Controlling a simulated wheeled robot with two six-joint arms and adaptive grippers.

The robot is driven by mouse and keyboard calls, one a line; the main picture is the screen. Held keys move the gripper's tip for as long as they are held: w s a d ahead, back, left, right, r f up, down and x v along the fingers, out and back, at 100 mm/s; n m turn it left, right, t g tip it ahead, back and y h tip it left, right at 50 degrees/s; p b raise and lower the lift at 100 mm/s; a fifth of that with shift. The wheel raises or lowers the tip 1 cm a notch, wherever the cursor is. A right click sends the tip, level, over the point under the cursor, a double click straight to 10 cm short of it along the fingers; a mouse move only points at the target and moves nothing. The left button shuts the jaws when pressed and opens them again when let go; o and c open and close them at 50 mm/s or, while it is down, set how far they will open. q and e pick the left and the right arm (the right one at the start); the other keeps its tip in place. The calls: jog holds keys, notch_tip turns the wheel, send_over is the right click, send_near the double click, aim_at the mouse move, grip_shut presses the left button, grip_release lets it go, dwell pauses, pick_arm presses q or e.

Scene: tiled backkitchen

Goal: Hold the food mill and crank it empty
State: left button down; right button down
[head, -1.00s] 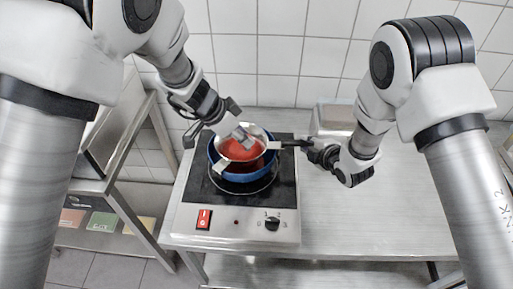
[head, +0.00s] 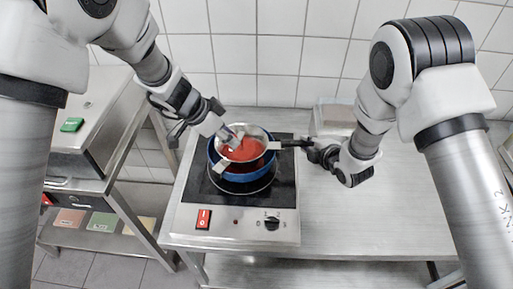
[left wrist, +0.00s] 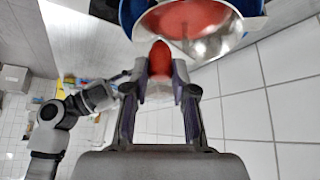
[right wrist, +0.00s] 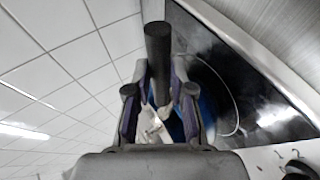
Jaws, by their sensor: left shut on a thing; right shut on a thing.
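The food mill (head: 262,137), a silver bowl with red food (head: 243,152) inside, sits over a blue pot (head: 232,176) on the hot plate. Its dark handle (head: 291,143) points right. My right gripper (head: 311,148) is shut on this handle, and the handle stands between its fingers in the right wrist view (right wrist: 158,60). My left gripper (head: 230,137) is at the mill's upper left rim, shut on the red crank knob (left wrist: 160,58), which shows between its fingertips in the left wrist view. The lower part of the crank is hidden. How much food remains deep in the bowl cannot be told.
The hot plate (head: 190,217) has a red switch (head: 204,218) and a dial (head: 272,223). The steel table (head: 370,215) is clear to the right. A steel container (head: 335,118) stands behind my right gripper. Another steel unit (head: 85,130) stands at left.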

pick_arm(q)
jog(key=shift+w+a, duration=0.3)
jog(key=shift+a, duration=0.35)
jog(key=shift+w+a, duration=0.25)
jog(key=shift+a, duration=0.35)
jog(key=shift+d, duration=0.1)
jog(key=shift+w+a, duration=0.4)
jog(key=shift+w, duration=0.2)
jog(key=shift+w+a, duration=0.4)
jog(key=shift+w, duration=0.2)
jog(key=shift+d, duration=0.1)
